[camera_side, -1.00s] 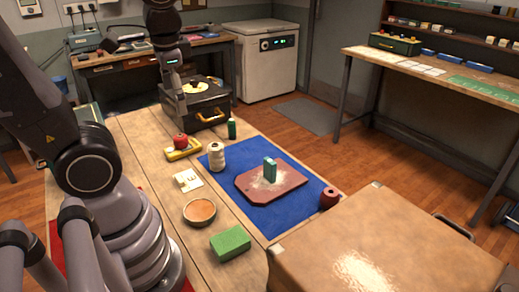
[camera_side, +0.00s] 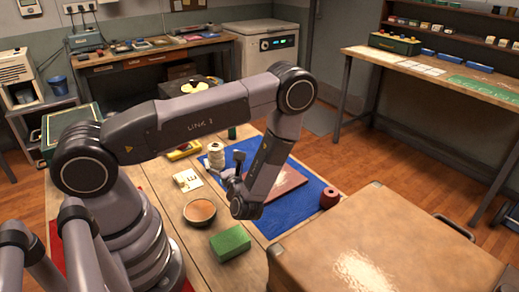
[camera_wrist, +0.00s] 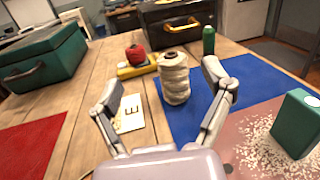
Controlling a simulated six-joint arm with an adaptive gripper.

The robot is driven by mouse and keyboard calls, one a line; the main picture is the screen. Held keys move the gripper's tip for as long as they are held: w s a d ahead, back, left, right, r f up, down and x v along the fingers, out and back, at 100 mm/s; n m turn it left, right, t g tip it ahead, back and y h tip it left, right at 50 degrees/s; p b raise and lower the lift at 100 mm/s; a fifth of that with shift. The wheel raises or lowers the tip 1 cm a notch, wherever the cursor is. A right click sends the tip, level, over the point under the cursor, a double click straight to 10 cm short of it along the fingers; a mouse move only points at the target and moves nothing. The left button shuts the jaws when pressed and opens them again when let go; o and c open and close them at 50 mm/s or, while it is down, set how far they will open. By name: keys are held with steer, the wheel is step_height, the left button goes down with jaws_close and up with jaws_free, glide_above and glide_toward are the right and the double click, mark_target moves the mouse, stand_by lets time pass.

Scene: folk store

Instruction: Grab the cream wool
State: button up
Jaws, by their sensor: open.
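The cream wool (camera_side: 216,158) is an upright wound spool at the left edge of the blue mat (camera_side: 290,218). In the wrist view the cream wool (camera_wrist: 175,80) stands ahead, between the lines of my two fingers. My gripper (camera_wrist: 163,78) is open and empty, with its fingers spread to either side of the spool. In the side view my gripper (camera_side: 229,172) is low, close to the spool on its near right side. I cannot tell whether the fingertips reach alongside the wool.
A teal box (camera_wrist: 296,122) stands on a powder-strewn red board (camera_wrist: 255,120) at right. A label card (camera_wrist: 130,112) lies at left.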

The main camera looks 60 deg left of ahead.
mark_target(216, 150)
steer(key=f+m+t, duration=0.1)
steer(key=f, duration=0.1)
steer(key=f+m+t, duration=0.1)
steer(key=shift+s+d+f+h, duration=0.2)
steer(key=shift+f+h, duration=0.15)
steer(key=shift+h, duration=0.05)
steer(key=shift+a+f+m, duration=0.2)
steer(key=shift+f+m, duration=0.05)
steer(key=shift+m, duration=0.05)
steer(key=x, duration=0.8)
steer(key=shift+w+a, duration=0.1)
steer(key=shift+w, duration=0.05)
steer(key=x, duration=0.5)
steer(key=shift+a+f, duration=0.1)
steer(key=shift+f, duration=0.15)
steer(key=shift+c, duration=0.2)
steer(key=c, duration=1)
